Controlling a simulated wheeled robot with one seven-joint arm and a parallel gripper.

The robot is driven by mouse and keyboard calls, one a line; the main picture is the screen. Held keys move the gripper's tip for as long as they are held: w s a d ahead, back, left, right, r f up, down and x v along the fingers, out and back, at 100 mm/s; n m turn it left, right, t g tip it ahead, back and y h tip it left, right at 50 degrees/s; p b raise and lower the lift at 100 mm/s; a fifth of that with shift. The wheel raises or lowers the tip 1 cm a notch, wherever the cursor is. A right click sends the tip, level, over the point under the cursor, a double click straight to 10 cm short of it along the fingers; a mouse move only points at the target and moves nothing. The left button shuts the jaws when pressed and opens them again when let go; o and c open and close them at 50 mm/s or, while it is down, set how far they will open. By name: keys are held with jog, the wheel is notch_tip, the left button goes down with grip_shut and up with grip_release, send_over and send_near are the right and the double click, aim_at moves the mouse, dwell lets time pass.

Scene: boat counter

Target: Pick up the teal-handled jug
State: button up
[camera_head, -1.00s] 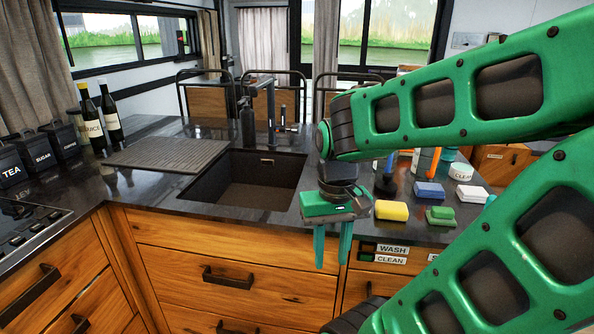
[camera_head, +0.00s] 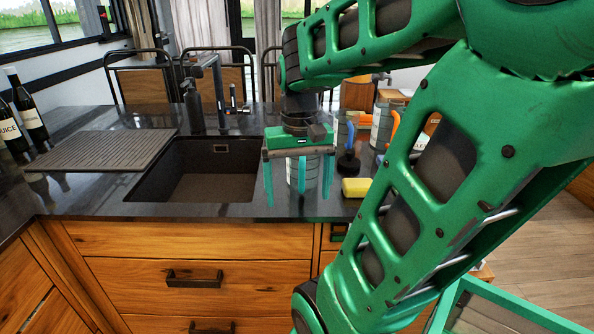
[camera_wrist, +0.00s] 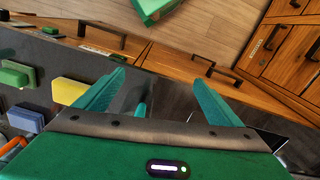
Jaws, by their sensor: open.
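The teal-handled jug appears to be the grey, pale-labelled container (camera_head: 311,172) standing on the dark counter right of the sink. My gripper (camera_head: 298,188) is in front of it and hides much of it. A thin upright teal strip, apparently its handle (camera_head: 302,174), shows between my two teal fingers. In the wrist view my gripper (camera_wrist: 158,95) is spread wide, with a narrow teal piece, likely the handle (camera_wrist: 141,109), between the fingers and nearer the left one. I see no clear contact; the exact depth gap cannot be told.
A yellow sponge (camera_head: 355,187) lies just right of the gripper. Behind it stand a dark blue-handled item (camera_head: 348,163) and an orange-handled jug (camera_head: 382,122). The sink (camera_head: 205,185) is open at left. A blue block (camera_wrist: 25,119) shows in the wrist view.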

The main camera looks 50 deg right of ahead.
jog(key=w+d+r+m, duration=0.3)
jog(key=w+d+r, duration=0.55)
jog(key=d, duration=0.35)
jog(key=shift+d+f, duration=0.15)
jog(key=shift+f, duration=2.5)
jog(key=shift+d+f, duration=0.15)
jog(key=shift+f, duration=2.45)
jog(key=c, duration=1.2)
